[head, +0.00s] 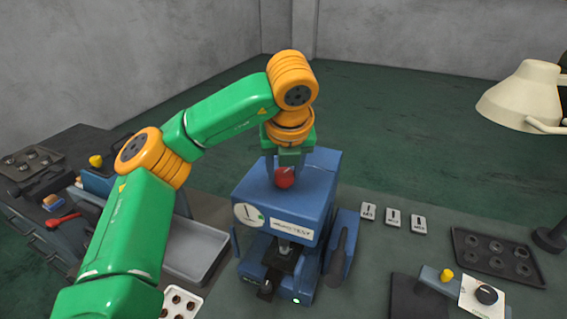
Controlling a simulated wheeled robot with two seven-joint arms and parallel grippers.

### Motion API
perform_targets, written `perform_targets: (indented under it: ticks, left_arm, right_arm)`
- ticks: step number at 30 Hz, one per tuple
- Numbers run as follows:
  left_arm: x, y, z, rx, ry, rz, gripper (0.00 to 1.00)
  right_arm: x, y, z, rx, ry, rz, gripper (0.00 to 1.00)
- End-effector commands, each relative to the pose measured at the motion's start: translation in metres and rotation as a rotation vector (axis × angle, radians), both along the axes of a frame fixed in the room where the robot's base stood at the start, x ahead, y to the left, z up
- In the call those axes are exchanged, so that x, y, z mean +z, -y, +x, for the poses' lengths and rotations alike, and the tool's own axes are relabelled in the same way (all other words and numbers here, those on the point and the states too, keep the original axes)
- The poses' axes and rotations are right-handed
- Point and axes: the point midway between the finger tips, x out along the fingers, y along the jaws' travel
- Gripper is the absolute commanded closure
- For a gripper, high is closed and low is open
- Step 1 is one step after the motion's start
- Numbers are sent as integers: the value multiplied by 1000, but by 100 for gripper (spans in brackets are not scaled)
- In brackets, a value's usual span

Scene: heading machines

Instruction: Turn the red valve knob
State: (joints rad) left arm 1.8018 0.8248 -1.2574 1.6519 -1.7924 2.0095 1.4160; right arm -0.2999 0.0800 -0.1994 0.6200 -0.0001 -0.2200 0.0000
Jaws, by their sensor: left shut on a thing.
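The red valve knob (284,178) sits on top of the blue heading machine (300,210), near its front edge. My left arm reaches over from the left, and its gripper (285,168) points down at the knob. The gripper is shut on the knob, with its fingers partly hiding the knob's upper part. The machine's front has a round dial (248,214) and a white label plate (292,229). My right gripper is not in the view.
A grey tray (205,262) lies left of the machine. Several small labelled blocks (392,216) and a dark tray with round parts (513,262) lie to the right. A cream lamp (525,97) hangs at upper right. A red-handled tool (62,219) lies far left.

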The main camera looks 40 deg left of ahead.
Motion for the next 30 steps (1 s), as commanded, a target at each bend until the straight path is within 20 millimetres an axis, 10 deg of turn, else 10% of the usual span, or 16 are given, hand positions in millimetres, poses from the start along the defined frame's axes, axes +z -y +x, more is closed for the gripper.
perform_targets:
  ticks: [30]
  left_arm:
    - [0,1,2,333,0,-2,100]
  right_arm:
    - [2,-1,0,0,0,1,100]
